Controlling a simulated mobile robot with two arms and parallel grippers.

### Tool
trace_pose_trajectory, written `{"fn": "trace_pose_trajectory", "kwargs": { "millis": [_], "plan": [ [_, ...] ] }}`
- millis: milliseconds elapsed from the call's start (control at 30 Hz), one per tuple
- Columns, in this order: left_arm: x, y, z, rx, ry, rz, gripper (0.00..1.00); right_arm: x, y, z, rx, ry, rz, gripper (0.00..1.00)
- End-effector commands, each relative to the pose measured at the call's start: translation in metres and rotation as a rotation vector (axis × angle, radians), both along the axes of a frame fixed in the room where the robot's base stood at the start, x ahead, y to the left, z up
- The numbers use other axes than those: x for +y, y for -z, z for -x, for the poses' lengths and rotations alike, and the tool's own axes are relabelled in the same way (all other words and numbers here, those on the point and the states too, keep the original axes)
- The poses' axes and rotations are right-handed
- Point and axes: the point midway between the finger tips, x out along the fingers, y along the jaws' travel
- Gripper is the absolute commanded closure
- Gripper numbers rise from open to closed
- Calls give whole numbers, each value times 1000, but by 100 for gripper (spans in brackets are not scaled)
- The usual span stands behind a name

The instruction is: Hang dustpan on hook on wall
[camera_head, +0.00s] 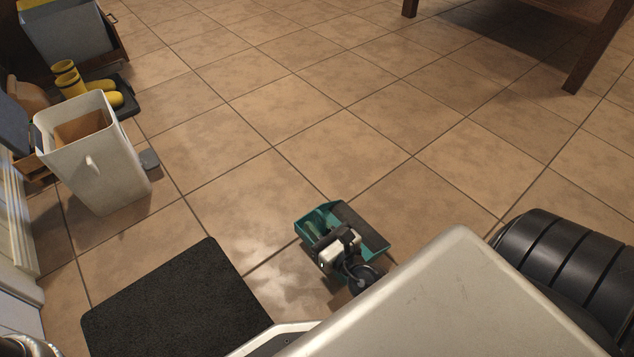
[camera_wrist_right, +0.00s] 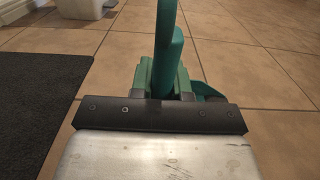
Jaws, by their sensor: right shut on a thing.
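The teal dustpan (camera_head: 372,236) is in the lower middle of the head view, with a dark band along one edge. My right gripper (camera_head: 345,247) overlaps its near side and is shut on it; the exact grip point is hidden. In the right wrist view the dustpan's teal handle (camera_wrist_right: 168,65) stands up in the middle, behind a dark strip and a pale metal surface. Only a sliver that may be my left arm shows at the bottom left corner. No hook is seen in either view.
A black mat (camera_head: 175,310) lies on the tiled floor at the lower left. A white bin (camera_head: 110,165), yellow boots (camera_head: 75,82) and a grey container (camera_head: 70,35) stand along the left side. Wooden furniture legs (camera_head: 592,55) are at the upper right. The middle floor is clear.

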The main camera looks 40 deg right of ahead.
Motion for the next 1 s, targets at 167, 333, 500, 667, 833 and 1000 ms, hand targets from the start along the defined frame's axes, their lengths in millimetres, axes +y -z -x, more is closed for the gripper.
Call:
{"fn": "trace_pose_trajectory", "kwargs": {
  "millis": [167, 333, 500, 667, 833, 1000],
  "plan": [
    [0, 24, 1, -2, 0, 0, 100, 0, 26, 0, 0, 1, 0, 100],
    [0, 37, 0, 1, 0, 0, 100, 0, 39, -1, 0, 1, 2, 100],
    [1, 34, -1, 2, 0, 1, 100, 0, 36, -1, 0, 1, 2, 100],
    [1, 34, -1, 2, -1, 2, 100, 0, 38, -1, 0, 1, 2, 100],
    [1, 34, -1, 2, -2, 2, 100, 0, 40, -1, 1, 1, 0, 67],
    [1, 34, 0, 2, -2, 2, 100, 0, 40, -1, 1, 1, 0, 58]
  ]
}}
